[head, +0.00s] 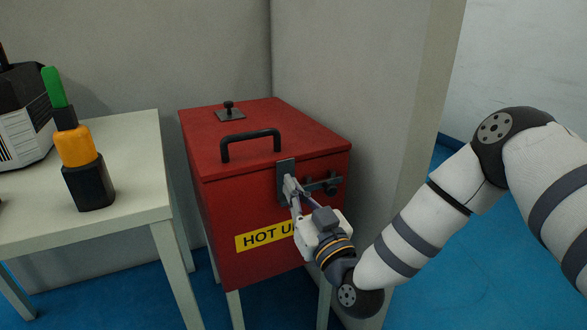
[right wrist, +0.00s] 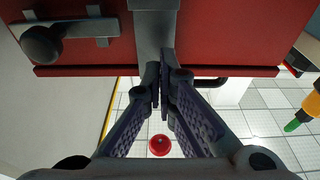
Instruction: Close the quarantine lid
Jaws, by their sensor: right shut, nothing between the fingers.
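The red quarantine box (head: 222,225) stands on pale legs, and its front label, "HOT U...", is partly hidden by my gripper. Its red lid (head: 190,130) lies down flat on the box, with a black bar handle (head: 250,135) on top. A grey hasp plate (head: 286,167) hangs at the front edge, beside a dark sliding bolt (head: 330,184). In the right wrist view the hasp (right wrist: 155,35) and the bolt knob (right wrist: 42,44) are close. My right gripper (head: 289,184) is shut and empty at the hasp; its fingertips (right wrist: 160,88) overlap the plate's end, contact unclear. My left gripper is out of view.
A pale table (head: 140,160) stands left of the box, with a green, orange and black upright object (head: 77,150) and a dark device (head: 25,110) on it. A grey wall panel (head: 350,80) stands close along the box's right side.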

